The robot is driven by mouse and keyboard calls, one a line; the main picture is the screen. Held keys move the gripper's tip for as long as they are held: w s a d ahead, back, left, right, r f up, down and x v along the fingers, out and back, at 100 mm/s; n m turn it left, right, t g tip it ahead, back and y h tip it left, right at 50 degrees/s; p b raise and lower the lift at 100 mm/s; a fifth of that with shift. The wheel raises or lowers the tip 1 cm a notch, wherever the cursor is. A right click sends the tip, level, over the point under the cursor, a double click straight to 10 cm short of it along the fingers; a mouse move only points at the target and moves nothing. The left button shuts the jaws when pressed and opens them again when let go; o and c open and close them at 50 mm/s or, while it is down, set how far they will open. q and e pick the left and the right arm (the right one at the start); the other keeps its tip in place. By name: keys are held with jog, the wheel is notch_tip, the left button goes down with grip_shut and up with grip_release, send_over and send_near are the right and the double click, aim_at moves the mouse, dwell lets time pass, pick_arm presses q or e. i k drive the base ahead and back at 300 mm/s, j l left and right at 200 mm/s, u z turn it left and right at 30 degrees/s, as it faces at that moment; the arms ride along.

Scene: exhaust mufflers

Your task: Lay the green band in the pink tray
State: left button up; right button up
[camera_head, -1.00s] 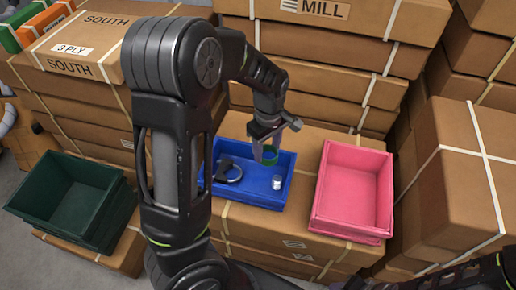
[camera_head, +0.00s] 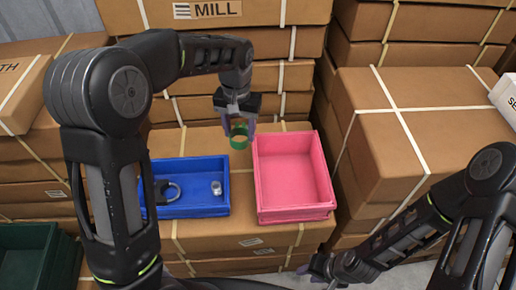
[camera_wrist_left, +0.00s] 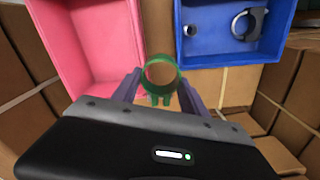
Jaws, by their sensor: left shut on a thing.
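The green band (camera_head: 239,137) is a small ring, held up between the blue tray and the pink tray. My left gripper (camera_head: 238,128) is shut on it; the left wrist view shows the green band (camera_wrist_left: 161,73) between the two fingertips. The pink tray (camera_head: 260,207) is empty, just right of the band in the head view; the pink tray (camera_wrist_left: 133,95) is at left in the left wrist view. My right gripper (camera_head: 322,268) is low at the front in the head view; its fingers are too unclear to read.
The blue tray (camera_head: 190,211) holds a dark ring clamp (camera_head: 168,190) and a small metal cylinder (camera_head: 216,188). A dark green crate (camera_head: 28,255) is at lower left. Stacked cartons (camera_head: 420,130) stand behind and to the right.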

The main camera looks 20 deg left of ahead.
aim_at(289, 197)
jog(key=k+l, duration=0.1)
jog(key=l, duration=0.4)
jog(key=k+l, duration=0.1)
jog(key=l, duration=0.35)
jog(key=k+l, duration=0.1)
jog(key=l, duration=0.4)
jog(key=i, duration=0.5)
